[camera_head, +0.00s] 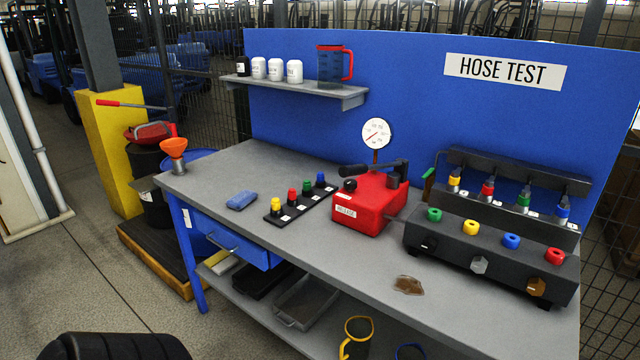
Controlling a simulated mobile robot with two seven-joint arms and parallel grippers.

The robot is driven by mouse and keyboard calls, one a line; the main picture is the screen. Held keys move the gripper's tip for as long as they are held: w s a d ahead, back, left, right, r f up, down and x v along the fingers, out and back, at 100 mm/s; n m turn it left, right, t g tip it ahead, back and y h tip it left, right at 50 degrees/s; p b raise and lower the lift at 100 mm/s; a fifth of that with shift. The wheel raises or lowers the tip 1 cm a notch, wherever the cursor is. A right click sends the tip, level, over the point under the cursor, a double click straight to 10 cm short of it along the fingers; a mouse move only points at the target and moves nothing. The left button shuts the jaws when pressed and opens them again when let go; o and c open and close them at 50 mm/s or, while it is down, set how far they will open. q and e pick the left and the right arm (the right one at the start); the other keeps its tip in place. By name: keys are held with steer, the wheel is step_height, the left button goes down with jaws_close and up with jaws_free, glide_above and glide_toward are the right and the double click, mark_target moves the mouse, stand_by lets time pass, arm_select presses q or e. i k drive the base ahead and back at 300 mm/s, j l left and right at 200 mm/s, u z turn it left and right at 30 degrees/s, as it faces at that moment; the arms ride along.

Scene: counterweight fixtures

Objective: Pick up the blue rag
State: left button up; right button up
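The blue rag (241,200) lies folded and flat on the grey top of the workbench (232,166), near its left front edge, above a blue drawer (235,243). Nothing covers it. It lies left of a black strip with coloured knobs (297,201) and apart from it. Neither of my grippers shows in the head view.
An orange funnel (174,148) stands at the bench's left corner. A red pump (366,203) with a gauge and a black hose-test block (487,248) stand to the right. A brown spill (408,285) lies near the front edge. A shelf (345,97) holds a jug and white containers.

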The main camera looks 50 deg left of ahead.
mark_target(243, 199)
steer(key=u, duration=2.1)
